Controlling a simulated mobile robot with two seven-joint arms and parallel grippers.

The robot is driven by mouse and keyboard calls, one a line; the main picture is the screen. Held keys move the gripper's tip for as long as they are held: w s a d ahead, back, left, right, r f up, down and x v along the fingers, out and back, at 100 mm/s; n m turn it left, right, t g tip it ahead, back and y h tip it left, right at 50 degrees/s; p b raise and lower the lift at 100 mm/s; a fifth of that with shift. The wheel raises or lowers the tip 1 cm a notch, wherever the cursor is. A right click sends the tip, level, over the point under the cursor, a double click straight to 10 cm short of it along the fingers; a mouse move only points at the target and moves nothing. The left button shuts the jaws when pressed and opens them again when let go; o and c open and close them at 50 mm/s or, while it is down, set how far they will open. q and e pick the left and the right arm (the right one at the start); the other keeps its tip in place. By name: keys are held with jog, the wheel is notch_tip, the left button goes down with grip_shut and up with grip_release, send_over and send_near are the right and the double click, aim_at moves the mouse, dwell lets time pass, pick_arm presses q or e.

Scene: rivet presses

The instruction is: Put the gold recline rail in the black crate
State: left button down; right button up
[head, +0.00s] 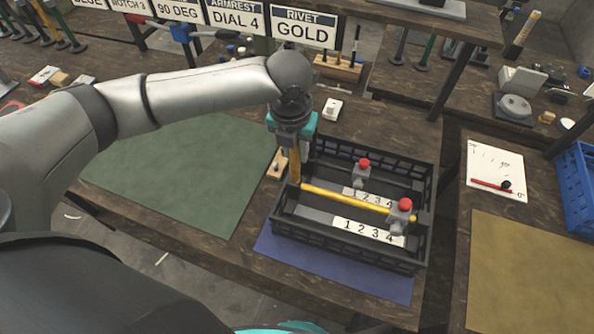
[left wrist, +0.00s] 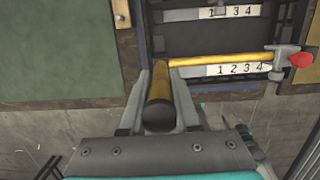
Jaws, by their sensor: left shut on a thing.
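The black crate (head: 345,262) stands on a blue mat on the bench. The gold recline rail (head: 335,196) lies across its inside, low or just above its floor. Its right end has a grey block with a red knob (head: 405,204) and a "1 2 3 4" strip (head: 368,232). A gold upright piece at its left end appears joined to it. My left gripper (head: 293,148) is shut on this upright at the crate's left side. The left wrist view shows its fingers (left wrist: 161,100) either side of the upright's dark-capped end. The gold bar (left wrist: 220,60) also shows there. My right gripper is not in view.
A green mat (head: 180,165) at left is bare. A sign (head: 302,29) reads "RIVET GOLD". A blue bin (head: 576,190) and paper (head: 495,172) are on the right table, across a gap.

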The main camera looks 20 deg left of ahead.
aim_at(297, 172)
pick_arm(q)
jog(key=shift+w+d+f, duration=0.1)
jog(key=shift+f, duration=3.95)
jog(key=c, duration=0.6)
grip_release()
jog(key=shift+c, duration=0.2)
notch_tip(297, 172, up, 12)
jog(key=s, duration=0.2)
jog(key=shift+p, duration=0.3)
